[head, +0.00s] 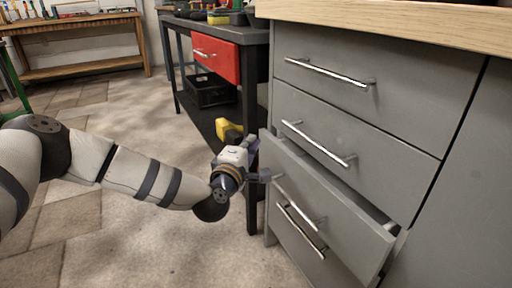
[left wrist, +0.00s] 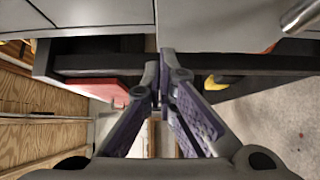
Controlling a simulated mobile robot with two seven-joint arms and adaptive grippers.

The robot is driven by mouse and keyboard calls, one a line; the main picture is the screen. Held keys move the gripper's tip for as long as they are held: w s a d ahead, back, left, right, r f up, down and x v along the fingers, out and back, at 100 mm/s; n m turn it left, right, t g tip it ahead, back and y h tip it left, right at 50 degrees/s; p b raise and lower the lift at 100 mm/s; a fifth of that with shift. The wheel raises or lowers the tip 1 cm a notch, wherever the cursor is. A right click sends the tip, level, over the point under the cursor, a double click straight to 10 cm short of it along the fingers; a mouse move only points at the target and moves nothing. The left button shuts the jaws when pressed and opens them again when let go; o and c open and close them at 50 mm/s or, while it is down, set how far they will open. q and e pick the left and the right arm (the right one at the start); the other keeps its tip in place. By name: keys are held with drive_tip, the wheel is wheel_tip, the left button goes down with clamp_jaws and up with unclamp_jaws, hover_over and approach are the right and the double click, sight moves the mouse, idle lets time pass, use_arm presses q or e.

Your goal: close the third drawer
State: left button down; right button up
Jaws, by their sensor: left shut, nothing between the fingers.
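The third drawer (head: 335,218) of the grey cabinet is pulled partly out, with its front standing forward of the cabinet face. Its silver bar handle (head: 298,203) runs along the front. My left gripper (head: 268,175) is shut and empty near the left end of this drawer's front, at about handle height. I cannot tell if its fingertips touch the drawer. In the left wrist view the purple-padded fingers (left wrist: 160,97) come together at the tips, and a bar handle (left wrist: 302,16) shows at the upper right. My right gripper is not in view.
Two upper drawers (head: 372,58) are shut; a lower handle (head: 302,232) sits below the third drawer. A dark workbench with a red drawer (head: 215,55) and a yellow item (head: 228,130) on its shelf stands left of the cabinet. The floor (head: 130,225) in front is clear.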

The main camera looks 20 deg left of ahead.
sight(271, 136)
use_arm(q)
drive_tip(key=shift+w+d, duration=0.4)
drive_tip(key=shift+w, duration=0.2)
drive_tip(key=w+d+b, duration=0.2)
drive_tip(key=w, duration=0.1)
drive_tip(key=shift+d+f, duration=0.2)
drive_tip(key=shift+d, duration=0.05)
drive_tip(key=shift+w+d+r, duration=0.1)
drive_tip(key=shift+w+d, duration=0.1)
drive_tip(key=shift+w, duration=0.15)
drive_tip(key=shift+r, duration=0.3)
